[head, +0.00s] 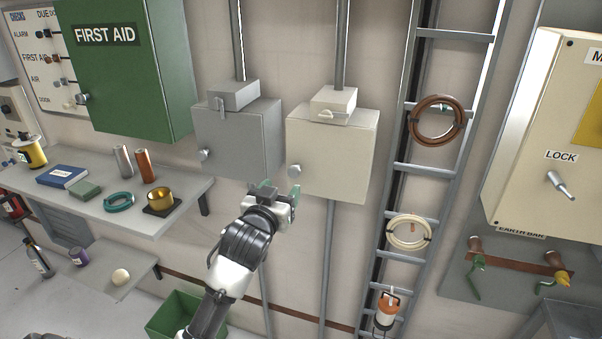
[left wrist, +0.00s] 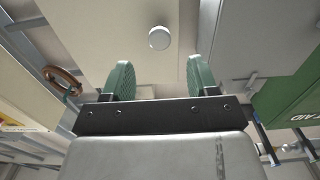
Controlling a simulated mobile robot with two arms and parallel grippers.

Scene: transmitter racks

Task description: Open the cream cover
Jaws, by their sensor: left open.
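The cream box (head: 335,153) hangs on the wall with its front cover shut. A round metal knob (head: 294,170) sits at the cover's lower left. A smaller cream housing (head: 333,103) with a curved handle tops the box. My left gripper (head: 280,188) is open and empty, just below and in front of the knob. In the left wrist view, the knob (left wrist: 159,38) lies beyond the gap between the green fingertips (left wrist: 158,78), apart from them. My right gripper is not in view.
A similar grey box (head: 240,138) hangs close on the left, with a green FIRST AID cabinet (head: 125,75) beyond it. A ladder rack with a brown coil (head: 437,120) stands to the right. A loaded shelf (head: 185,205) juts out at the left.

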